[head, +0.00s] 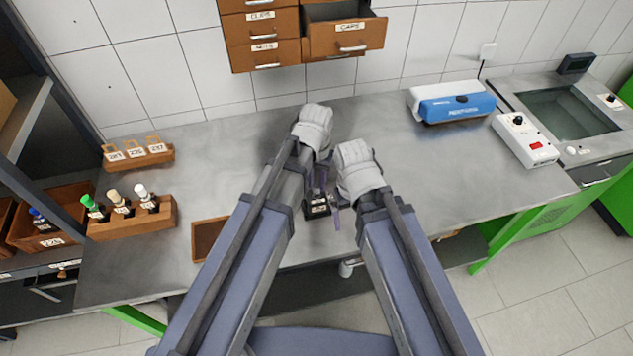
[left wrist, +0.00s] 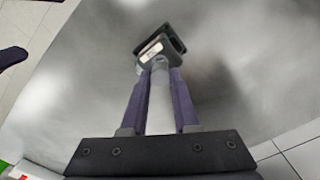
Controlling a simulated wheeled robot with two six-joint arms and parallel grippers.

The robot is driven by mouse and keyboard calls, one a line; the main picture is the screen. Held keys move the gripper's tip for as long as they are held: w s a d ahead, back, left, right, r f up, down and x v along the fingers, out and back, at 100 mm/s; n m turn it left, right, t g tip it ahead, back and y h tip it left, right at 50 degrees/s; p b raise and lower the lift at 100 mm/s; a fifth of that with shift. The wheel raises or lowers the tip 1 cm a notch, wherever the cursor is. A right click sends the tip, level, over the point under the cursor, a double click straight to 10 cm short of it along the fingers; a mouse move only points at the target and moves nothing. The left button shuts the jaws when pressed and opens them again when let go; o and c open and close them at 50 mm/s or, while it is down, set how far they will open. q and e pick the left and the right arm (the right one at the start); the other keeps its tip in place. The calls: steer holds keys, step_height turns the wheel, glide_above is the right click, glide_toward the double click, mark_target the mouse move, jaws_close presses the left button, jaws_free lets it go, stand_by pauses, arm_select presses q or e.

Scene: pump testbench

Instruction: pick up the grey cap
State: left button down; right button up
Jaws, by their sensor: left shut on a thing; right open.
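My left gripper (head: 317,180) is over the middle of the bench, its purple fingers shut on a pale grey cylinder. The cylinder (left wrist: 160,100) shows between the fingers in the left wrist view. Just beyond the fingertips is a small black holder (left wrist: 172,38) with a white label; it also shows on the bench in the head view (head: 318,210). I cannot tell whether the cylinder touches the holder. My right gripper (head: 335,212) is open beside the holder, partly hidden by my arms. I cannot make out a separate grey cap.
An open drawer (head: 345,40) labelled CAPS hangs on the wall. A wooden rack (head: 130,222) with several bottles stands at left, an empty brown tray (head: 207,238) nearer. The bench between is clear.

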mark_target(317, 185)
arm_select(q)
step_height(317, 185, up, 10)
steer(key=p, duration=0.9)
steer(key=shift+f, duration=0.15)
arm_select(e)
step_height(317, 185, up, 10)
steer(key=shift+f, duration=0.15)
steer(key=shift+f, duration=0.1)
